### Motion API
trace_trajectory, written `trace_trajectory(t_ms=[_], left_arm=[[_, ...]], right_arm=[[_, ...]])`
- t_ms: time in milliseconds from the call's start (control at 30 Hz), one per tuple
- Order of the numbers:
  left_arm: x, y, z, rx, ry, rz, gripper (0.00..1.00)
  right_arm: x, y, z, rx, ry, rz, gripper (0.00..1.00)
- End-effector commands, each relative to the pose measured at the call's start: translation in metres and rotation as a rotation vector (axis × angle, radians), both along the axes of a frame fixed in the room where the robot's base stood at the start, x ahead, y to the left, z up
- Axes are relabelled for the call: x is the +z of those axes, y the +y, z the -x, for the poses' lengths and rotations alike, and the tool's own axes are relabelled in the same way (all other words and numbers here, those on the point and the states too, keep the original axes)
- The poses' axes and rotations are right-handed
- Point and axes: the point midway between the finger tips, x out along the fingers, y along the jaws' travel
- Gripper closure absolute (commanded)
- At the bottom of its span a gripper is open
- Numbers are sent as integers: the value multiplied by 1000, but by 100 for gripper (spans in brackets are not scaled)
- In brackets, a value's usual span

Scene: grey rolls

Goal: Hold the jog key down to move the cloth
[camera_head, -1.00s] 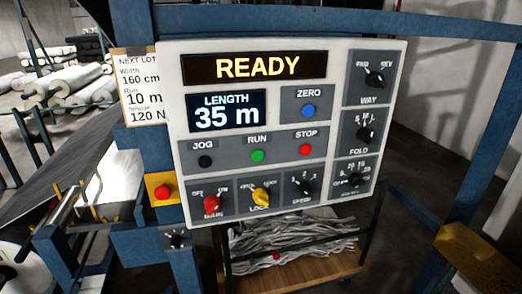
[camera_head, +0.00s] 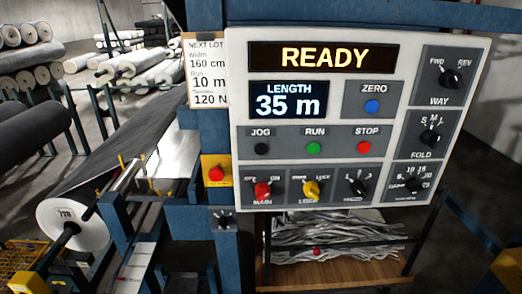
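The black jog key (camera_head: 262,149) sits under the JOG label at the left of the white control panel (camera_head: 236,80). It stands beside the green RUN key (camera_head: 313,148) and the red STOP key (camera_head: 364,147). The upper display (camera_head: 324,57) reads READY and the length display (camera_head: 288,102) reads 35 m. Dark cloth (camera_head: 140,130) stretches over the machine at the left. Nothing touches the jog key. Neither of my grippers shows in the view.
A blue ZERO key (camera_head: 372,106) and several rotary knobs are on the panel. A red button on a yellow plate (camera_head: 216,174) is left of it. A lot card (camera_head: 207,73) hangs beside the panel. A cart with grey scraps (camera_head: 330,238) stands below.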

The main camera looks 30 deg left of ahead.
Motion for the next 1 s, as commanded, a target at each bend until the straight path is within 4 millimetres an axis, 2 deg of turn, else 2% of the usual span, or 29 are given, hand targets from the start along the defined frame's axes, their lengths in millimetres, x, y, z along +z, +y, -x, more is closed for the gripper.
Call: trace_trajectory(t_ms=[200, 633, 1000], left_arm=[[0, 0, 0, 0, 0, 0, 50], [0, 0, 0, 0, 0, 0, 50], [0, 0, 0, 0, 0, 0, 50]], right_arm=[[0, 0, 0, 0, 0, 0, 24], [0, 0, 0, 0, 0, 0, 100], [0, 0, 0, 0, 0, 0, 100]])
